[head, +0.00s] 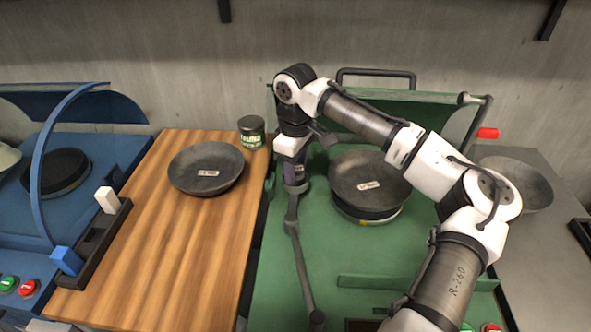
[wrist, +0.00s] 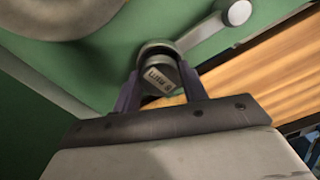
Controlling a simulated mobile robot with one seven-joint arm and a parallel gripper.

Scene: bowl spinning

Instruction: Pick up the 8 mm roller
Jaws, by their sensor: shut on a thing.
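My gripper (wrist: 160,90) has its purple fingers on both sides of a dark grey roller (wrist: 158,74) with a pale label in the wrist view. The label looks like a size marking, but I cannot read it surely. My gripper is shut on the roller. In the head view, my gripper (head: 295,175) points down over the left part of the green machine (head: 325,258), left of its bowl. A grey lever (head: 302,265) runs from just under my gripper toward the front. I cannot tell whether the roller still touches this lever.
A dark bowl (head: 368,190) sits on the green machine. Another bowl (head: 206,184) and a green can (head: 251,136) stand on the wooden table (head: 185,255). A black rack (head: 88,265) holds a white block (head: 107,200) and a blue block (head: 66,260). A third bowl (head: 525,180) lies right.

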